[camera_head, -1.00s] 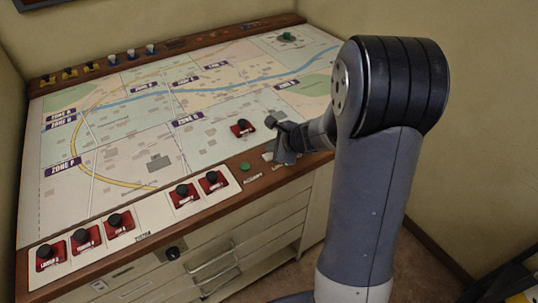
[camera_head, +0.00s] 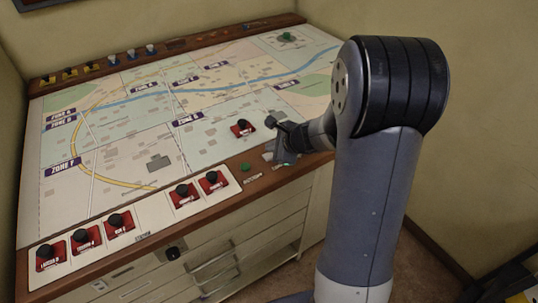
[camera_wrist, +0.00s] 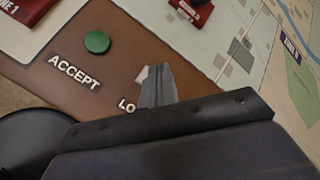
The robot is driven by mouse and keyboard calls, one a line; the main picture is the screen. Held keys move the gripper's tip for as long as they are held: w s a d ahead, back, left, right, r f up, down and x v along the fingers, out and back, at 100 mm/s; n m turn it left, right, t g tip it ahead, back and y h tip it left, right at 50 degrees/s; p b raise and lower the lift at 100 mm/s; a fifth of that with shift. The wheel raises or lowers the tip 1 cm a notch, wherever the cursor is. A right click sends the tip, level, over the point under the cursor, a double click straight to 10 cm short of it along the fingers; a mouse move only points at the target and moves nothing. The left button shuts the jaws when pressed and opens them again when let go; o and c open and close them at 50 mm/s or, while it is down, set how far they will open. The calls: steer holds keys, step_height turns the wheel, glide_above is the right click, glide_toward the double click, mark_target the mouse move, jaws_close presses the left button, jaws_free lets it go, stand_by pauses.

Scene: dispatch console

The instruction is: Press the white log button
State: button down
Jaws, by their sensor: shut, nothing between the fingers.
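The white log button (camera_wrist: 143,75) shows only as a small pale patch beside my fingertips in the wrist view. The rest of it is hidden behind my gripper (camera_wrist: 157,82). The label beside it is partly covered, with only "LO" readable. My gripper is shut and empty, its tips over or against the button; I cannot tell whether they touch it. In the head view my gripper (camera_head: 281,158) is at the console's front wooden edge, right of the green accept button (camera_head: 246,168).
The green button also shows in the wrist view (camera_wrist: 97,42), left of my fingers. A red block with a black knob (camera_head: 242,128) stands on the map (camera_head: 110,165) close by. More red blocks (camera_head: 212,182) line the front edge. The map's middle is mostly clear.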

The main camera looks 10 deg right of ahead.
steer(key=shift+f, duration=0.1)
steer(key=shift+f+b, duration=0.35)
steer(key=shift+b, duration=0.2)
steer(key=shift+f+b, duration=0.4)
steer(key=shift+b, duration=0.05)
stand_by(0.4)
steer(key=shift+r, duration=0.1)
steer(key=shift+r+p, duration=0.7)
steer(key=shift+r, duration=0.05)
steer(key=shift+r+p, duration=2.1)
steer(key=shift+r, duration=0.4)
steer(key=shift+r, duration=0.1)
